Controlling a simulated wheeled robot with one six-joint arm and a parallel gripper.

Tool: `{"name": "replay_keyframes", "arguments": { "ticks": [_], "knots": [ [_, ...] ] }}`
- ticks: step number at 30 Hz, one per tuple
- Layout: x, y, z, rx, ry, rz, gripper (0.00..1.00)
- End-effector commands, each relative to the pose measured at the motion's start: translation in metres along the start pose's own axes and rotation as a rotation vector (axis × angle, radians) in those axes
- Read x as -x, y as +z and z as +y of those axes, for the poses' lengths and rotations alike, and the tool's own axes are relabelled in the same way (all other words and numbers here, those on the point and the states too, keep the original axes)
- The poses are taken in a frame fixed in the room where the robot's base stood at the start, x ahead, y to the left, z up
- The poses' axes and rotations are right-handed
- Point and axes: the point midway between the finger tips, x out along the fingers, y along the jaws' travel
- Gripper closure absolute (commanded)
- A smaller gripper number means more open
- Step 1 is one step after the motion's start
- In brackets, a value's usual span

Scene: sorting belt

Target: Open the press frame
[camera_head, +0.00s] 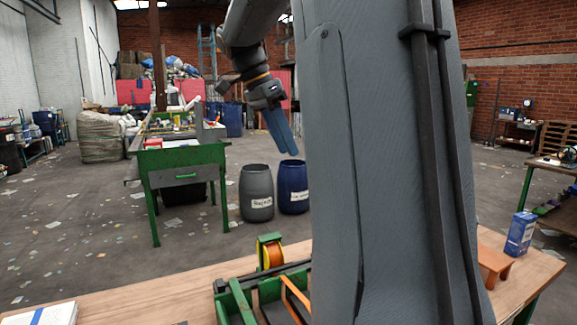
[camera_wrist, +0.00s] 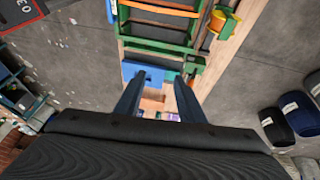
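In the head view, the green press frame (camera_head: 240,300) stands on the wooden table at the bottom, with a slanted orange bar (camera_head: 295,298) across it. My grey arm link hides its right part. In the wrist view, the green frame (camera_wrist: 122,28) with orange and dark bars shows at the top, beyond my fingertips. My gripper (camera_wrist: 159,82) is open, its two blue fingers apart with nothing held between them. In the head view my gripper (camera_head: 288,152) hangs high above and apart from the frame, fingers pointing down.
An orange spool (camera_head: 271,254) stands beside the frame. A blue carton (camera_head: 521,233) and an orange stand (camera_head: 494,262) are on the table's right. A grey barrel (camera_head: 257,196) and a blue barrel (camera_head: 293,190) stand on the floor near a green workbench (camera_head: 183,157).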

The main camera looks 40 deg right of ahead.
Motion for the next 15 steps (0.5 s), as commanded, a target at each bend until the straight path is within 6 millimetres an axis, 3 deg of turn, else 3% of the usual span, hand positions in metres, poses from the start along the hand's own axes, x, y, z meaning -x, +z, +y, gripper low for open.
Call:
{"name": "replay_keyframes", "arguments": {
  "ticks": [9,15],
  "knots": [
    [-0.046,-0.002,0.002,-0.002,0.005,-0.001,0.64],
    [-0.067,-0.001,0.001,0.0,0.002,-0.001,0.64]
  ]
}}
